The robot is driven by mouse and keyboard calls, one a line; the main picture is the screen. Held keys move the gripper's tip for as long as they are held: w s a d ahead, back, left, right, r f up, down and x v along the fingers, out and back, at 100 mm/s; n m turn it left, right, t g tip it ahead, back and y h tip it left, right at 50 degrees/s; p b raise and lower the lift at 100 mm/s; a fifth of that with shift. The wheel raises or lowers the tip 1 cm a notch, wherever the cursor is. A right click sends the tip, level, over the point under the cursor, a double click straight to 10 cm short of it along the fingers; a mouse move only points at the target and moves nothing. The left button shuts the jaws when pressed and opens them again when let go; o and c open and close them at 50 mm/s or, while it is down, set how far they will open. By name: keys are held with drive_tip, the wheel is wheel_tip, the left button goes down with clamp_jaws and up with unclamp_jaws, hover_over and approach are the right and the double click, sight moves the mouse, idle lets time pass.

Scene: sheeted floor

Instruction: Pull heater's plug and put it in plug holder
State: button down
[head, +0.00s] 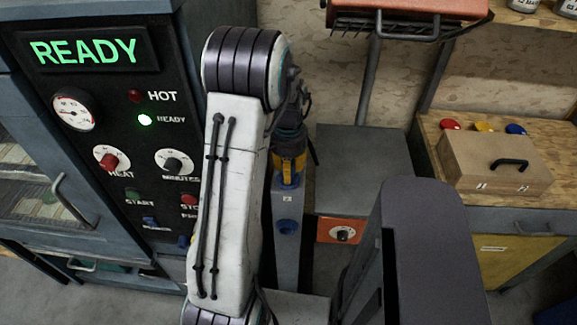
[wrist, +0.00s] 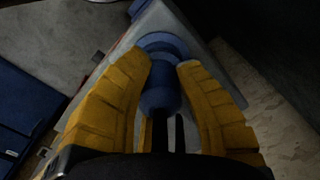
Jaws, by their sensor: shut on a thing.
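My gripper (head: 289,163) is at a grey post (head: 288,256) in the head view, just right of my arm. In the wrist view, its two yellow fingers (wrist: 165,68) are shut on a blue plug (wrist: 160,97). The plug's far end meets a blue round socket (wrist: 165,42) on the post; I cannot tell how deeply it sits. A second blue socket (head: 288,226) lower on the post looks empty. What looks like the heater has an orange head (head: 408,12) on a stand and an orange knob panel (head: 341,231). I cannot make out which part is the plug holder.
A control cabinet (head: 100,120) with a lit READY sign stands close on the left. A bench on the right holds a tan case (head: 495,163) and several coloured buttons. A grey cabinet top (head: 363,165) beside the post is clear.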

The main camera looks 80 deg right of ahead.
drive_tip(key=shift+r+p, duration=0.4)
drive_tip(key=shift+r, duration=0.35)
drive_tip(key=shift+r+p, duration=1.3)
drive_tip(key=shift+r, duration=0.5)
drive_tip(key=shift+r+p, duration=1.35)
drive_tip(key=shift+r, duration=0.55)
